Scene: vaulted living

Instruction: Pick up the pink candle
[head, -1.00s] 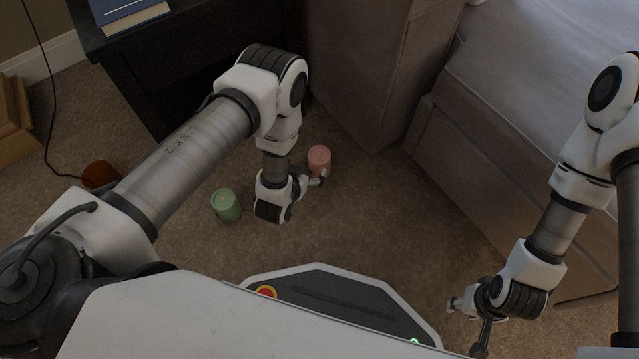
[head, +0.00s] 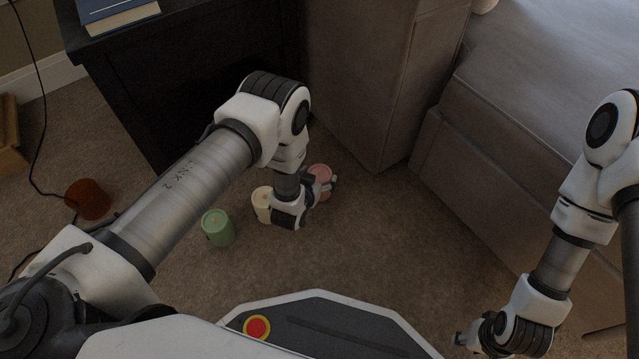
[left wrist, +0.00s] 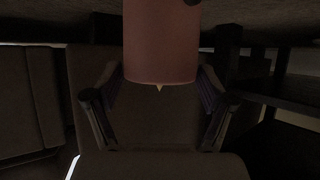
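The pink candle (head: 321,181) stands on the carpet in front of the grey-brown furniture, partly covered by my left gripper. In the left wrist view the pink candle (left wrist: 160,45) fills the top middle, its wick end pointing down in the picture. My left gripper (head: 324,186) is low at the candle, with its fingers on either side of it. In the left wrist view the fingers of my left gripper (left wrist: 160,78) are spread around it; firm contact is not clear. My right gripper (head: 464,341) is at the lower right, away from the candles, its opening unclear.
A cream candle (head: 263,204) stands close beside my left gripper, partly hidden by it, and a green candle (head: 218,228) stands farther left. An orange-brown object (head: 88,198) lies near a cable. A dark table (head: 190,75) and a sofa (head: 480,150) bound the carpet.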

